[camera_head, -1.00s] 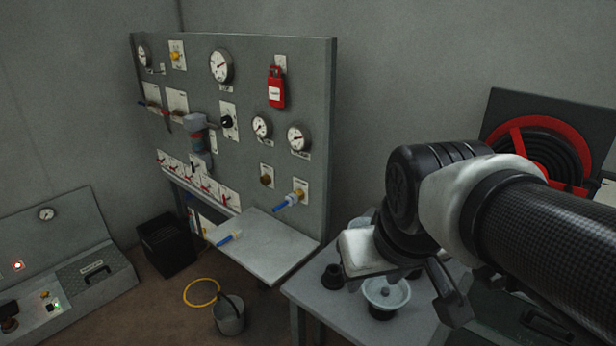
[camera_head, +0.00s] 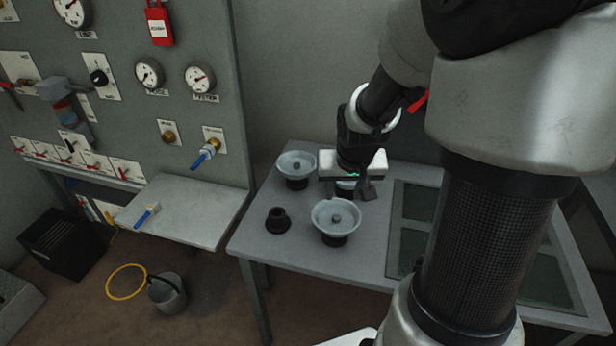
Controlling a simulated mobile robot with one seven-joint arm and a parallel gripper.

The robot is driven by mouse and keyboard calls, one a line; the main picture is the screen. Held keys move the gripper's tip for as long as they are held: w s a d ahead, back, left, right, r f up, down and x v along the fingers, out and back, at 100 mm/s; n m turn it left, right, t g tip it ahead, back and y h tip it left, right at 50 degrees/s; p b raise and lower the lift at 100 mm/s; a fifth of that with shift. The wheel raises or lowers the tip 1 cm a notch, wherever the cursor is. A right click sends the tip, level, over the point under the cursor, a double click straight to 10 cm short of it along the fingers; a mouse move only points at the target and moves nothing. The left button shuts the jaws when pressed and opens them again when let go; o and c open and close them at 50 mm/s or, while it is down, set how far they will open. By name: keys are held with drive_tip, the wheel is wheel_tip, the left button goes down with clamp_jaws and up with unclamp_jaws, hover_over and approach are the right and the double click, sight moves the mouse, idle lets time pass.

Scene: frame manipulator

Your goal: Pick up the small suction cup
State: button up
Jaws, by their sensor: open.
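A small black stepped piece (camera_head: 278,220), which may be the small suction cup, stands on the grey table near its left edge. Two larger pale dish-shaped cups on black bases stand near it, one behind (camera_head: 296,160) and one in front (camera_head: 336,213). My gripper (camera_head: 347,185) points down over the table, right of the rear cup and behind the front one. It is open. Another pale and dark piece (camera_head: 345,188) shows partly under it, mostly hidden by the gripper. I cannot tell whether the fingers touch it.
A grey panel (camera_head: 120,110) with gauges and valves rises on the left, with a shelf (camera_head: 190,212) below it. A framed dark panel (camera_head: 410,240) takes up the table's right side. A bucket (camera_head: 167,292) and yellow ring (camera_head: 126,282) lie on the floor.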

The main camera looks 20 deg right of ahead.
drive_tip(key=b, duration=0.2)
approach(337, 217)
drive_tip(key=shift+w+a+f, duration=0.1)
drive_tip(key=shift+w+f, duration=0.2)
drive_tip(key=shift+f, duration=0.25)
drive_tip(key=shift+w+a+f, duration=0.1)
drive_tip(key=shift+w+f, duration=0.2)
drive_tip(key=shift+f, duration=0.25)
drive_tip(key=shift+d+b+x, duration=0.1)
drive_tip(key=shift+b+x, duration=0.05)
drive_tip(key=shift+x, duration=1.2)
drive_tip(key=shift+d+b+x, duration=0.15)
drive_tip(key=shift+x, duration=1.2)
drive_tip(key=shift+s, duration=0.2)
drive_tip(key=shift+c, duration=0.4)
clamp_jaws()
